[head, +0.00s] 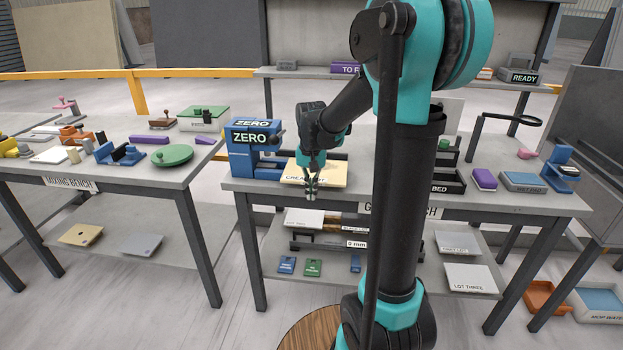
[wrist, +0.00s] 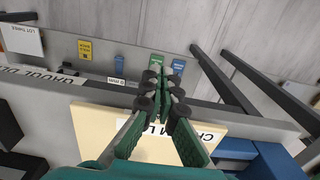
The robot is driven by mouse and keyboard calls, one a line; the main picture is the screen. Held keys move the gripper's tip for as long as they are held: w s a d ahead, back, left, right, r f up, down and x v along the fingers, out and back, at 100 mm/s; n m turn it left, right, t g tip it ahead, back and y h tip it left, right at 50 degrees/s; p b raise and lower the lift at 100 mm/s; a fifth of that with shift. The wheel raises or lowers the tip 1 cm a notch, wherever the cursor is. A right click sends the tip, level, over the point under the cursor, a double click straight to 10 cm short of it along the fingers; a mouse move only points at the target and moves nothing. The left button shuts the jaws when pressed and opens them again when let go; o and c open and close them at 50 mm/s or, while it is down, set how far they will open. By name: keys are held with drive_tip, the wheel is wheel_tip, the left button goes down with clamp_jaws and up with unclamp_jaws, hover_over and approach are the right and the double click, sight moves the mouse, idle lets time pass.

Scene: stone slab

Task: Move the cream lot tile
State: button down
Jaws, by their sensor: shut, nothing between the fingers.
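The cream lot tile (head: 335,178) is a flat pale cream square with a dark-lettered white label. It lies on the gauge bench top, just right of the blue ZERO device. The tile also shows in the wrist view (wrist: 90,125), below and around my gripper, with its label partly covered. My gripper (head: 311,194) is at the tile's front edge in the head view. In the wrist view my gripper (wrist: 160,80) has its fingertips together, with nothing between them, and they reach past the tile's labelled edge. I cannot tell whether the fingers touch the tile.
The blue ZERO device (head: 252,150) stands close left of the tile. Dark trays (head: 448,180) and a purple block (head: 484,179) are to the right, partly behind my arm. The lower shelf (head: 400,262) holds tags and grey tiles. The mixing bench (head: 120,172) is at left.

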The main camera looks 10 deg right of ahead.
drive_tip(key=w, duration=0.2)
drive_tip(key=w+d, duration=0.1)
drive_tip(key=shift+w+d, duration=0.1)
drive_tip(key=shift+w, duration=0.3)
drive_tip(key=w, duration=0.1)
drive_tip(key=w+d, duration=0.1)
drive_tip(key=w, duration=0.2)
drive_tip(key=shift+w+d, duration=0.3)
drive_tip(key=shift+w, duration=0.05)
drive_tip(key=shift+s, duration=0.1)
